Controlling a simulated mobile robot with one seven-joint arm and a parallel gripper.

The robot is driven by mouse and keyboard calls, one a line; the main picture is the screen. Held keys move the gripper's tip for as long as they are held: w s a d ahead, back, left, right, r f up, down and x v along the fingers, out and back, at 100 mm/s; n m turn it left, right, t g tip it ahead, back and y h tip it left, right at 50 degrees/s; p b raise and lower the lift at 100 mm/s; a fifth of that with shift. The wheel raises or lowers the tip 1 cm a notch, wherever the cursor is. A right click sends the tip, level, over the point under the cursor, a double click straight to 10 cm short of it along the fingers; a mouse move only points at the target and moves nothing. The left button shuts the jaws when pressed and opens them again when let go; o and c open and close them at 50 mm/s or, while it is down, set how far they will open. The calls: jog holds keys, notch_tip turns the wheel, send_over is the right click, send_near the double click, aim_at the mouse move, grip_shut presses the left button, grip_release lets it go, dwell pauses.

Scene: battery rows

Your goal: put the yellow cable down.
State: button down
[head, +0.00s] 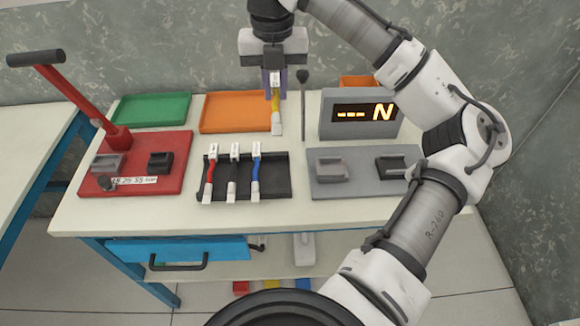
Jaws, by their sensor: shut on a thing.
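The yellow cable (276,108) hangs upright from my gripper (274,82), with a white connector at its top and a white end at the bottom. My gripper is shut on its upper part, over the orange tray (215,112) near that tray's right edge. In this view the cable's lower end overlaps the tray's front right corner; whether it touches anything, I cannot tell. A black rack (278,187) in front holds a red cable (210,172), a white cable (233,173) and a blue cable (255,172) side by side, with bare room on its right.
A green tray (152,109) is at the back left. A red press (118,138) with a tall lever stands at the left. A display reading "--- N" (362,113) and a grey fixture (362,182) are at the right. A thin dark post (303,105) stands close right of my gripper.

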notch_tip(320, 180, down, 19)
jog(key=shift+f+p, duration=0.2)
jog(key=shift+p, duration=0.15)
jog(key=shift+f, duration=0.15)
jog(key=c, duration=1.4)
grip_release()
notch_tip(320, 180, up, 12)
jog(key=shift+r+b, duration=0.15)
jog(key=shift+b, duration=0.4)
